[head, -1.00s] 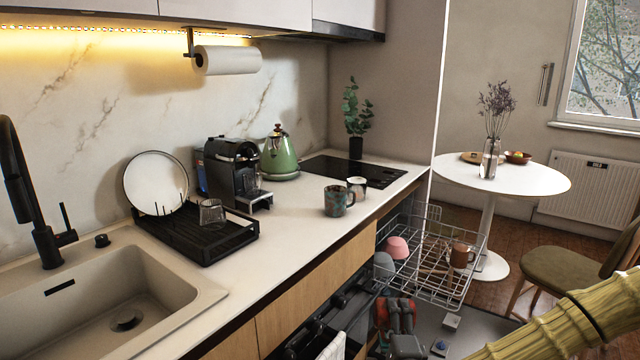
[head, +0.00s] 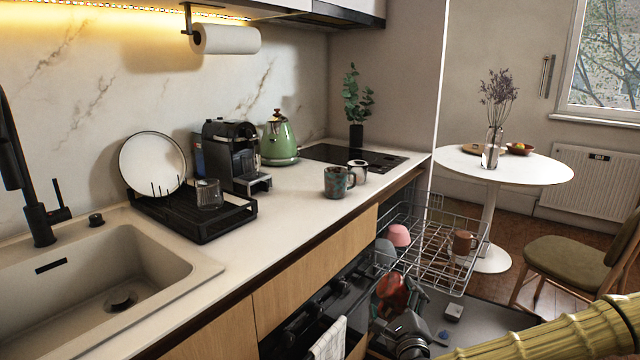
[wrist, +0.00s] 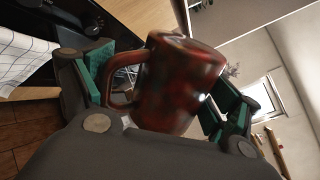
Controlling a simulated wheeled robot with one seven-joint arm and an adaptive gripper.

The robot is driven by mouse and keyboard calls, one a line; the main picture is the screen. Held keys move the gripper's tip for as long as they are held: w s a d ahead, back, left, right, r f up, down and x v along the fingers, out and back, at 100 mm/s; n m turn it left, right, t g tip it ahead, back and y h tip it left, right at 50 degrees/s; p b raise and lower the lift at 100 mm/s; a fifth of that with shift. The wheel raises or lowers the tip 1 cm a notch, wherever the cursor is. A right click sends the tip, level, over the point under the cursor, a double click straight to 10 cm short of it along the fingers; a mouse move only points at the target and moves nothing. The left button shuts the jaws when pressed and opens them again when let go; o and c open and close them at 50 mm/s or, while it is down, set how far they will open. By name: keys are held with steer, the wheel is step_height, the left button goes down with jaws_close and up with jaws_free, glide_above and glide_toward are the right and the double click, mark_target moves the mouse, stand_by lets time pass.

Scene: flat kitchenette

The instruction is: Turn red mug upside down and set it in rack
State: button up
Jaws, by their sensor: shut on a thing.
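The red mug (head: 392,294) is in my gripper (head: 396,312), in front of the open dishwasher and below counter height. In the wrist view the mottled dark red mug (wrist: 178,88) sits between the two green-padded fingers of my gripper (wrist: 165,95), its handle toward the left finger. The mug looks tilted; I cannot tell which end is its mouth. The pulled-out wire dishwasher rack (head: 448,279) is just behind and right of the gripper. It holds a pink bowl (head: 399,235), a grey cup (head: 384,252) and a brown mug (head: 463,243).
A black drying rack (head: 225,225) on the counter holds a plate (head: 152,166) and a glass (head: 209,194). A teal patterned mug (head: 338,182) and a pale cup (head: 358,172) stand near the counter edge. The middle of the wire rack has free room.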

steer(key=shift+f+m+b, duration=0.25)
steer(key=shift+m+b, duration=0.45)
steer(key=shift+b, duration=0.2)
steer(key=shift+m+b, duration=0.7)
steer(key=shift+m, duration=0.1)
steer(key=m+b, duration=0.3)
steer(key=m, duration=0.1)
steer(key=shift+m+b, duration=0.3)
steer(key=shift+b, duration=0.1)
steer(key=shift+r+m+b, duration=0.3)
steer(key=shift+m+b, duration=0.05)
steer(key=shift+m, duration=0.35)
